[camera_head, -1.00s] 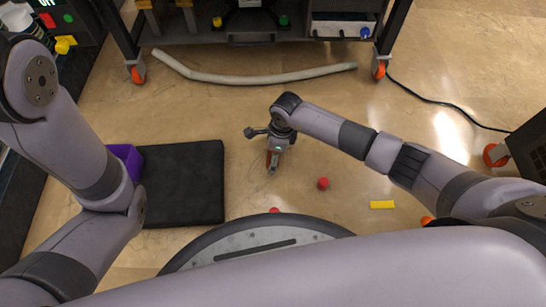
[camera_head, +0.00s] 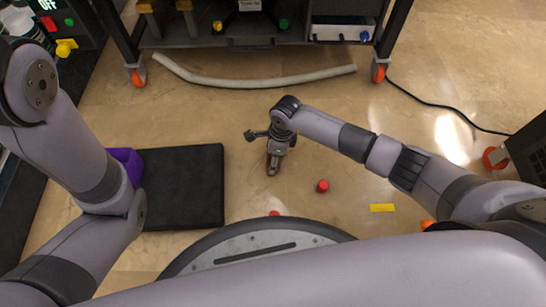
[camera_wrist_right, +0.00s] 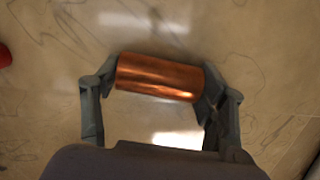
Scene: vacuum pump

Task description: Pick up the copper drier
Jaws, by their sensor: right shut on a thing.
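The copper drier is a shiny copper cylinder (camera_wrist_right: 160,77) lying crosswise between the fingers of my right gripper (camera_wrist_right: 158,80) in the right wrist view. The fingers press on its two ends. In the head view my right gripper (camera_head: 273,165) points down over the floor, and only a little copper shows beside it. The gap between the drier and the floor cannot be judged. My left arm comes in from the left in the head view, but its gripper is out of sight.
A black mat (camera_head: 184,187) lies to the left, with a purple object (camera_head: 128,165) at its edge. A pale hose (camera_head: 255,82) lies before a wheeled cart (camera_head: 270,38). Open floor surrounds my right gripper.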

